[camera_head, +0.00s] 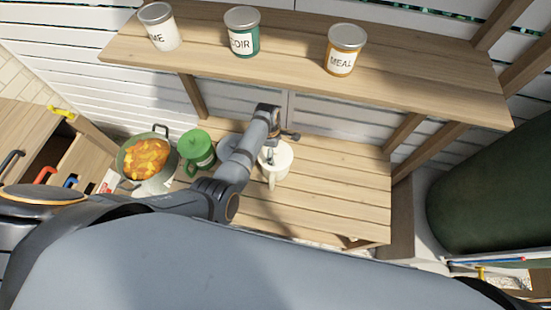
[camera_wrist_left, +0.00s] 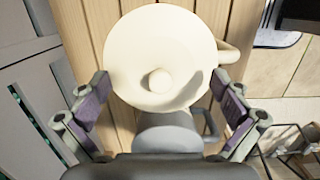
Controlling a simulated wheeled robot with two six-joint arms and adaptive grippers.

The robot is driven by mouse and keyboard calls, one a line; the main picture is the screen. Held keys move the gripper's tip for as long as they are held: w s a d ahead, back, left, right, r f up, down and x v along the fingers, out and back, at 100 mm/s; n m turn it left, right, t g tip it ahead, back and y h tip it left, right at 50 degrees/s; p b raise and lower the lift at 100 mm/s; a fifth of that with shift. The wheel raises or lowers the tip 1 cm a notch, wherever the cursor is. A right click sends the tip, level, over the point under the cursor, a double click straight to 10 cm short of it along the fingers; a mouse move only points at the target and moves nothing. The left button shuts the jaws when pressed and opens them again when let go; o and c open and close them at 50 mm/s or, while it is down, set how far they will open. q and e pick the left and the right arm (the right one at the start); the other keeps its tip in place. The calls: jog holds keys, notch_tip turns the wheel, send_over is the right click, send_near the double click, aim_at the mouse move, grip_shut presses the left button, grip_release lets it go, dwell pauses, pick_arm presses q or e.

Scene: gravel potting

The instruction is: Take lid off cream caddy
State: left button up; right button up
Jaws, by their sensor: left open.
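The cream caddy (camera_head: 279,172) stands on the slatted wooden bench, its handle toward the front in the head view. In the left wrist view its round cream lid (camera_wrist_left: 135,55) fills the upper middle, with a small round knob (camera_wrist_left: 160,81) at its centre; the lid appears seated on the caddy. The caddy's handle (camera_wrist_left: 229,52) sticks out to the right there. My left gripper (camera_wrist_left: 163,95) is open, with its fingers spread on either side of the lid and apart from the knob. It also shows over the caddy in the head view (camera_head: 274,152). My right gripper is not seen.
A green lidded caddy (camera_head: 198,152) and a pot with orange contents (camera_head: 132,166) stand left of my arm. A wooden shelf (camera_head: 290,60) above holds three labelled jars. The bench (camera_head: 340,190) is clear to the right; a dark green barrel (camera_head: 490,190) stands beyond it.

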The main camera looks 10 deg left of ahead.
pick_arm(q)
jog(key=shift+c, duration=0.5)
jog(key=shift+s, duration=0.15)
grip_shut()
